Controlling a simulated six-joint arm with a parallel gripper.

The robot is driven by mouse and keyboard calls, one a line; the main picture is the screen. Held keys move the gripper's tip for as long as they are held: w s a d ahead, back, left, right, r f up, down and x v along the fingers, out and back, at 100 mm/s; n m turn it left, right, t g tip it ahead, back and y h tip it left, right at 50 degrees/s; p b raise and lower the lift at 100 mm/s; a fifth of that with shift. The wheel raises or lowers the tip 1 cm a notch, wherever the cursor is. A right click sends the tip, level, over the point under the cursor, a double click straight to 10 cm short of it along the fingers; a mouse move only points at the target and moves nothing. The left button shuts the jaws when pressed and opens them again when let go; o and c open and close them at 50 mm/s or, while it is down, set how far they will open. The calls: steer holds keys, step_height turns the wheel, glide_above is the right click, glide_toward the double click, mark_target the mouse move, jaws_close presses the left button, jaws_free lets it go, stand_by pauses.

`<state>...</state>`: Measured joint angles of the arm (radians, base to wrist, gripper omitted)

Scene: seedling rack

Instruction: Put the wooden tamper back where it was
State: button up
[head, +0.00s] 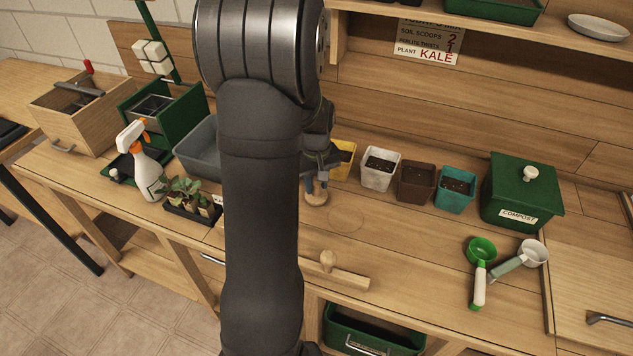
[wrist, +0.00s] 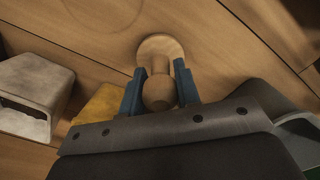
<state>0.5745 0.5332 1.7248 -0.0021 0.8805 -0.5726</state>
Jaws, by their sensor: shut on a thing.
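The wooden tamper (head: 316,196) is light wood with a round base and a knobbed handle. My gripper (head: 318,176) is shut on its handle, in front of the yellow pot. In the wrist view the two blue fingers of my gripper (wrist: 160,95) stand on either side of the tamper's knob (wrist: 160,92), with its round base (wrist: 160,46) beyond. I cannot tell whether the base touches the bench. A faint round outline (head: 345,219) marks the bench just right of the tamper.
A yellow pot (head: 346,162), white pot (head: 379,168), brown pot (head: 415,181) and teal pot (head: 455,190) stand behind. A green compost bin (head: 520,190) and two scoops (head: 480,252) are right. A seedling tray (head: 194,208) is left. A knobbed wooden piece (head: 345,275) lies in front.

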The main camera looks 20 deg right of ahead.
steer(key=shift+f, duration=0.1)
steer(key=o, duration=0.9)
step_height(320, 180, up, 12)
steer(key=shift+r, duration=0.15)
step_height(320, 180, down, 12)
steer(key=shift+f, duration=0.2)
step_height(320, 180, up, 3)
steer(key=shift+f, duration=0.1)
steer(key=shift+r, duration=0.5)
